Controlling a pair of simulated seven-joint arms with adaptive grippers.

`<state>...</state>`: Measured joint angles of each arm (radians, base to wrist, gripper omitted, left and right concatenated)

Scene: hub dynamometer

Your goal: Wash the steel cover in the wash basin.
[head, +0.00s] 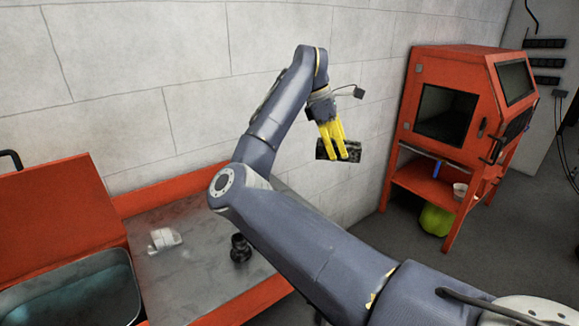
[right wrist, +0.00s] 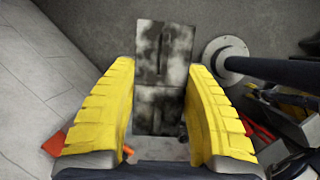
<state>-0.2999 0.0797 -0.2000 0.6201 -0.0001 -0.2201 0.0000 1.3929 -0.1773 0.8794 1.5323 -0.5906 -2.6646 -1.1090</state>
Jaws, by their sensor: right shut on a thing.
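The steel cover (head: 325,151) is a flat plate covered in dark, blotchy stains. My right gripper (head: 338,143) has yellow fingers and is shut on it, holding it up in the air in front of the wall, to the right of the bench. In the right wrist view the cover (right wrist: 163,55) shows between and beyond the fingertips (right wrist: 162,72), with black and pale patches and a dark line across its middle. The wash basin (head: 122,270) is at the lower left, partly cut off, with bluish water inside. My left gripper is not in view.
A red-edged bench (head: 200,280) stands beside the basin, bearing a pale object (head: 164,239) and a black cylindrical part (head: 240,248). A red cabinet (head: 400,130) stands at the right, with a yellow-green container (head: 436,220) below. A grey tool box (right wrist: 287,122) shows in the wrist view.

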